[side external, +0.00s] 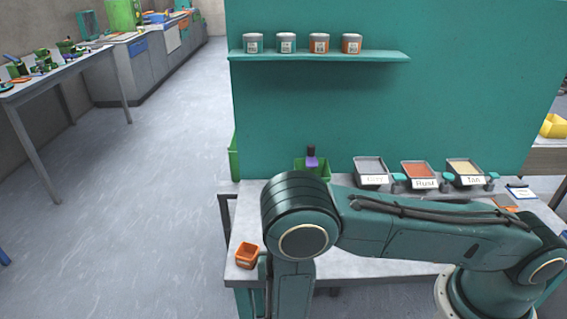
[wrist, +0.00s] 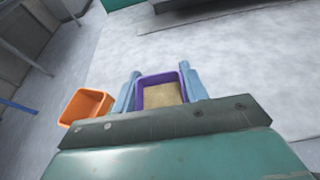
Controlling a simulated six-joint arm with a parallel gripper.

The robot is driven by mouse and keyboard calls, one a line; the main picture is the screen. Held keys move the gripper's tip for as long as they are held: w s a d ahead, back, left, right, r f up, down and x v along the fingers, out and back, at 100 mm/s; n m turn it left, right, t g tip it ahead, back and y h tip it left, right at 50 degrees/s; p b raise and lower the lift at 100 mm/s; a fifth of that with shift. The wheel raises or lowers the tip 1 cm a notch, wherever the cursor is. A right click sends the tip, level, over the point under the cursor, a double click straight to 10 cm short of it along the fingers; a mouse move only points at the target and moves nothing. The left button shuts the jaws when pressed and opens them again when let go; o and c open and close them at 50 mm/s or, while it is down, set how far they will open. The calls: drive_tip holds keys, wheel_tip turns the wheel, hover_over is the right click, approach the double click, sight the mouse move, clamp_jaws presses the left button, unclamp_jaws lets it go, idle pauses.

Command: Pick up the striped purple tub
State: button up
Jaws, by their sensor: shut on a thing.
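A purple tub (wrist: 161,78) with tan powder in it sits between the two blue fingers of my gripper (wrist: 160,74) in the wrist view. The fingers press on its left and right sides. Its stripes cannot be made out, and its lower part is hidden by my gripper body. I cannot tell whether it is on the surface or raised. In the side view my arm hides the tub and the fingers.
An orange tub (wrist: 86,107) stands just left of my gripper, also at the bench's front left in the side view (side external: 247,256). Labelled trays of grey (side external: 371,181), rust (side external: 425,184) and tan powder (side external: 468,183) line the back. A green bin (side external: 325,172) stands left of them.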

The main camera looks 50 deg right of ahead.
wheel_tip(320, 180, up, 20)
idle(1.0)
drive_tip(key=shift+w+d, duration=0.1)
drive_tip(key=shift+d, duration=0.05)
idle(0.4)
drive_tip(key=w+d+r+m+g+h, duration=0.1)
drive_tip(key=w+d+r+m+g, duration=0.1)
drive_tip(key=d, duration=0.7)
drive_tip(key=w+d+r+m+g+h, duration=0.1)
drive_tip(key=d+r+m, duration=0.1)
drive_tip(key=d, duration=0.7)
drive_tip(key=shift+w+g+h, duration=0.4)
drive_tip(key=shift+a+f, duration=0.1)
drive_tip(key=shift+f, duration=0.1)
drive_tip(key=shift+f, duration=2.1)
drive_tip(key=shift+r+n, duration=0.15)
drive_tip(key=shift+n, duration=1.05)
